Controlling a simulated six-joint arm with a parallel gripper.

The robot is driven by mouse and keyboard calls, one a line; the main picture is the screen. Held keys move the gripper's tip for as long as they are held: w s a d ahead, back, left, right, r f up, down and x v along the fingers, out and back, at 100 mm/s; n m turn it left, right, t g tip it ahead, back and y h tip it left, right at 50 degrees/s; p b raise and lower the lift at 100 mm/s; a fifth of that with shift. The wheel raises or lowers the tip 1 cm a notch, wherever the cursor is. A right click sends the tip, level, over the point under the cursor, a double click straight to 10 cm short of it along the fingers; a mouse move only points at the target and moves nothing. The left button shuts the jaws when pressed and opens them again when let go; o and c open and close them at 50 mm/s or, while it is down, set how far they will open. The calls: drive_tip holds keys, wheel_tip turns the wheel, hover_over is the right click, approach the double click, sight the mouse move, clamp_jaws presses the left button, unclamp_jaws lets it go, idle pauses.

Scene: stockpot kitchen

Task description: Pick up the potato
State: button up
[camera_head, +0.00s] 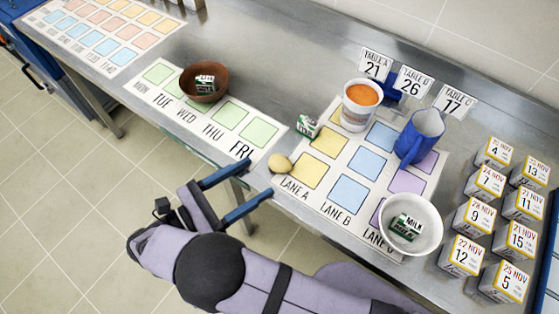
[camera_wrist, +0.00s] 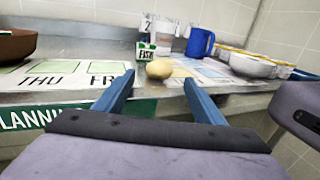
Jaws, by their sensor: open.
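The potato (camera_head: 280,163) is a small tan lump on the steel counter, by the left edge of the lane sheet near "LANE A". In the wrist view the potato (camera_wrist: 159,69) lies ahead, between and beyond my fingertips. My gripper (camera_head: 246,188) is open and empty, its two blue fingers just off the front edge of the counter, to the left of and nearer than the potato. In the wrist view my gripper (camera_wrist: 157,78) has its fingers spread wide, apart from the potato.
A small green-and-white box (camera_head: 307,127) stands just behind the potato. An orange-filled container (camera_head: 360,104), a blue mug (camera_head: 420,136) and a white bowl (camera_head: 411,225) stand to the right. A brown bowl (camera_head: 204,83) sits on the weekday sheet. Several dated boxes (camera_head: 467,250) fill the far right.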

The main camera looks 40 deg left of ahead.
sight(272, 168)
drive_tip(key=p+x, duration=0.1)
drive_tip(key=x, duration=0.3)
drive_tip(key=shift+w+d+r, duration=0.15)
drive_tip(key=shift+w, duration=0.15)
drive_tip(key=shift+w+d+p, duration=0.15)
drive_tip(key=shift+w+p, duration=0.2)
drive_tip(key=shift+w, duration=0.1)
drive_tip(key=shift+c, duration=0.6)
drive_tip(key=c, duration=1.1)
drive_tip(key=shift+o, duration=0.2)
